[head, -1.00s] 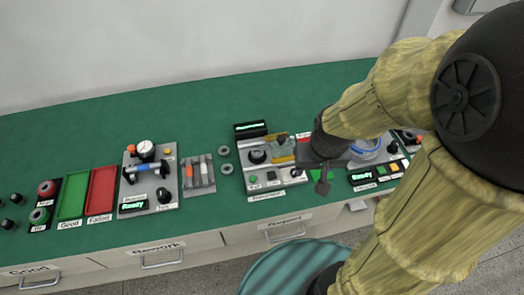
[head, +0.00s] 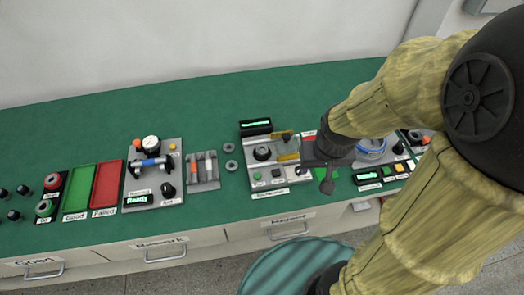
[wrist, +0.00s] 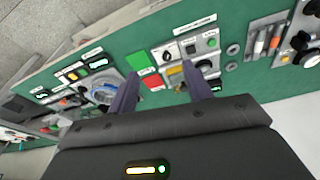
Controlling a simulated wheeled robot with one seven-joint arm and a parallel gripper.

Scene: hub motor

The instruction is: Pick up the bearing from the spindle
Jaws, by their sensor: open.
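The machine (head: 283,178) stands right of the middle of the bench in the head view. A dark round part (head: 262,153), which seems to be the spindle, sits on it beside a yellowish piece (head: 288,156). The part also shows in the wrist view (wrist: 205,66), close to the right fingertip. I cannot tell a bearing on it at this size. My gripper (wrist: 160,86) is open, with nothing between its fingers, above the machine's right part and the green and red pads. In the head view my wrist hides part of that area.
Two loose grey rings (head: 230,156) lie left of the machine. Further left are a tool tray (head: 203,184), a gauge station (head: 153,195), and red (head: 106,187) and green (head: 78,190) trays. Another station with a blue ring (head: 370,148) stands to the right. The bench's back strip is clear.

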